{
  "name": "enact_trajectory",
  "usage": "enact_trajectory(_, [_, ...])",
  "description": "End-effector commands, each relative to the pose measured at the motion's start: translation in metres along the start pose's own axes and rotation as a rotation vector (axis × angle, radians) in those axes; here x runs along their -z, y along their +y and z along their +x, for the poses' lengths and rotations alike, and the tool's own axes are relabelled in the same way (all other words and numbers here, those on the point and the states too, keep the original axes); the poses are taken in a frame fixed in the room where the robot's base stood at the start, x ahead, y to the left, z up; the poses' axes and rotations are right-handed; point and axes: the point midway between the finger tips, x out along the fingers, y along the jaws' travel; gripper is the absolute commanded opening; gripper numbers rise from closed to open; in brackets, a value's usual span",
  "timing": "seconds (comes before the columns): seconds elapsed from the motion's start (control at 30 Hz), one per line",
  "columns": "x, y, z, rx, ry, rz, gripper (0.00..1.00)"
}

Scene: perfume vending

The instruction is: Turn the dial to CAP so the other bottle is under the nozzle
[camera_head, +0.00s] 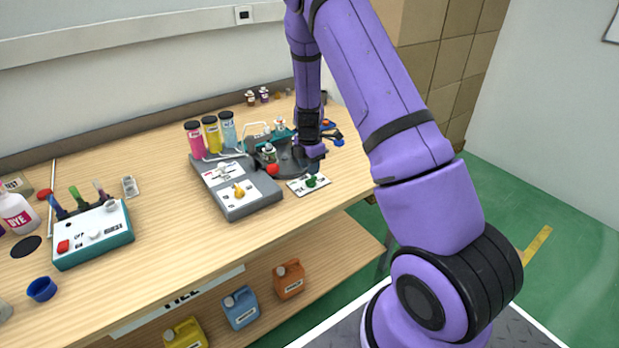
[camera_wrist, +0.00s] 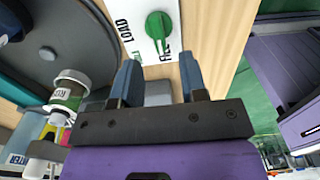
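A green dial (camera_wrist: 158,27) sits on a white label plate (camera_wrist: 146,52) just ahead of my fingertips in the wrist view. The word LOAD reads left of its handle; other lettering is partly cut off, and I cannot read CAP. In the head view the green dial (camera_head: 311,182) is at the front of the turntable. My gripper (camera_wrist: 158,72) is open and empty, its two fingers apart and short of the dial. In the head view my wrist hangs over the turntable's right side. A small bottle (camera_head: 269,152) with a white cap stands on the dark round turntable (camera_head: 290,166).
A grey machine (camera_head: 255,205) with a red button and yellow knob stands left of the turntable. Pink, yellow and blue cylinders (camera_head: 211,134) stand behind it. A teal box (camera_head: 110,244) is farther left. The bench front right of the dial is clear.

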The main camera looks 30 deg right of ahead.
Motion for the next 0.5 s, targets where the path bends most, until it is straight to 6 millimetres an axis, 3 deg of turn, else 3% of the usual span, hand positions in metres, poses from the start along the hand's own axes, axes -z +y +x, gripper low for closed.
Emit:
enact_trajectory(0.2, [0.0, 0.0, 0.033, 0.002, 0.0, 0.0, 0.39])
enact_trajectory(0.5, [0.0, 0.0, 0.048, -0.001, 0.0, 0.0, 0.39])
